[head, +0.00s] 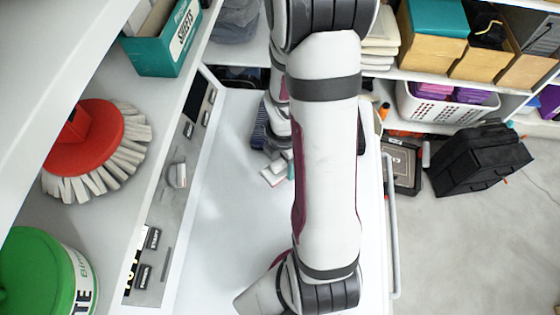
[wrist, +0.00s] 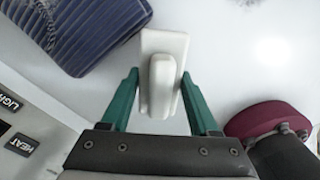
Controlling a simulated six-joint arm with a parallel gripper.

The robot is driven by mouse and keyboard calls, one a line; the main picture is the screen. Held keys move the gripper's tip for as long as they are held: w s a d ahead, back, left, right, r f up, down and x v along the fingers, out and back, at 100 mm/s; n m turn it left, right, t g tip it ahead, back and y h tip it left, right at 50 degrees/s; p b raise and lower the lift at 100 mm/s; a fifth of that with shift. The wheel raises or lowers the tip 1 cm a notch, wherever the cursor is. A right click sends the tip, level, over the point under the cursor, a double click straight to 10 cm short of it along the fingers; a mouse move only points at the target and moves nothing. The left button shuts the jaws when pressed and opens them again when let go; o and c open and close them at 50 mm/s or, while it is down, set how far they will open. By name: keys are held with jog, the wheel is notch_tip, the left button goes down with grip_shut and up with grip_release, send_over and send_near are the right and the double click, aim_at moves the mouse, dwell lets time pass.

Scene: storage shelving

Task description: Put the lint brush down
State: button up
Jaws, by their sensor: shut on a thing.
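The lint brush (wrist: 162,83), a white plate with a raised rounded white grip, lies between the green fingers of my gripper (wrist: 160,78) in the wrist view. The fingers are shut on it from both sides. In the head view a white part of the brush (head: 272,176) shows beside a green fingertip, over the white worktop (head: 225,200); my arm covers the rest. I cannot tell whether the brush touches the worktop.
A dark blue ribbed object (wrist: 75,32) lies close to the brush at upper left. A control panel (head: 178,175) with a knob edges the worktop. A red brush (head: 80,140) and teal box (head: 165,48) stand on the left shelf. The worktop's near part looks clear.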

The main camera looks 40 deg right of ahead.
aim_at(283, 171)
notch_tip(283, 171, down, 3)
jog(key=shift+f, duration=0.15)
jog(key=shift+f, duration=0.25)
jog(key=o, duration=1.3)
notch_tip(283, 171, up, 13)
jog(key=shift+f, duration=0.2)
jog(key=s+a+r+m, duration=0.3)
jog(key=a+m, duration=0.2)
jog(key=m, duration=0.3)
jog(key=s+a+r+m+y, duration=0.1)
jog(key=s+a+r+m, duration=0.2)
jog(key=a+m, duration=0.3)
jog(key=s+a+r+m, duration=0.3)
jog(key=s+a+m, duration=0.2)
jog(key=m, duration=0.4)
jog(key=shift+s+a+r+m+y, duration=0.2)
jog(key=shift+a+m+y, duration=0.1)
jog(key=shift+a+y, duration=0.15)
jog(key=shift+o, duration=0.7)
jog(key=shift+w, duration=0.15)
